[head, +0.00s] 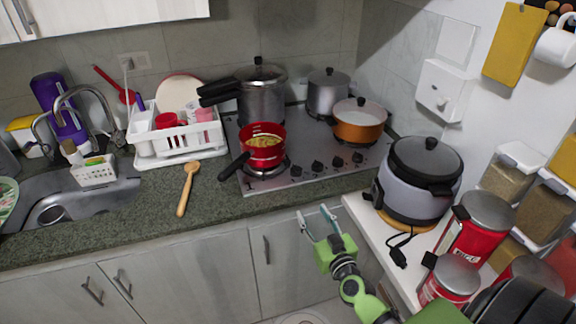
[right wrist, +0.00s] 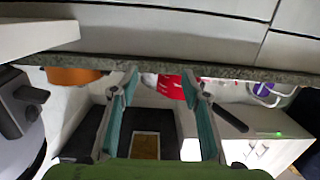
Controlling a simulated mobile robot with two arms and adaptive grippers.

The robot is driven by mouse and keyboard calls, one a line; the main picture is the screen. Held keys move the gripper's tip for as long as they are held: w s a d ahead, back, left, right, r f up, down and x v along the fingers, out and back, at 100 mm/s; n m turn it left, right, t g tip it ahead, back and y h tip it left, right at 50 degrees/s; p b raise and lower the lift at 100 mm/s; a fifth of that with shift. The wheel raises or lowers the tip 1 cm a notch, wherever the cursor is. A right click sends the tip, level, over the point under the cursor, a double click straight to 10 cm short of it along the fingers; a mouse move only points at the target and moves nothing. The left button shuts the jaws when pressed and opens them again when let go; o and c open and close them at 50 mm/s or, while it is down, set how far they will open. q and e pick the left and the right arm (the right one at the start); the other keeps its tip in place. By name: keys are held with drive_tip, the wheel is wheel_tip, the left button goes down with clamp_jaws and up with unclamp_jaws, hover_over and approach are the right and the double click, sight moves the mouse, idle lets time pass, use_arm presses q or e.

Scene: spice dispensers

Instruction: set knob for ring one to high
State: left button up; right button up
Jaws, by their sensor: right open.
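The steel cooktop (head: 330,178) is set in the counter, with several dark knobs (head: 317,166) in a row near its front edge. Which knob belongs to ring one, and where each knob points, I cannot tell. My right gripper (head: 314,216) is open and empty. It is in front of the lower cabinets, below and in front of the cooktop and apart from the knobs. In the right wrist view the open fingers (right wrist: 160,78) reach toward the counter edge. The knobs are not clearly visible there. My left gripper is out of view.
A red pan (head: 263,140) with yellow food, an orange pot (head: 358,125) and two steel pots stand on the cooktop. A rice cooker (head: 422,180) and red tins (head: 478,225) crowd the white side counter. A wooden spoon (head: 187,188) lies left.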

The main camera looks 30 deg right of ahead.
sight(298, 171)
wheel_tip(298, 171, up, 5)
drive_tip(key=shift+t, duration=0.4)
drive_tip(key=x, duration=0.5)
drive_tip(key=b+x, duration=0.1)
drive_tip(key=x, duration=0.8)
drive_tip(key=shift+w+d+f+b, duration=0.1)
drive_tip(key=shift+w+d+b, duration=0.2)
drive_tip(key=shift+d, duration=0.15)
drive_tip(key=c, duration=1.1)
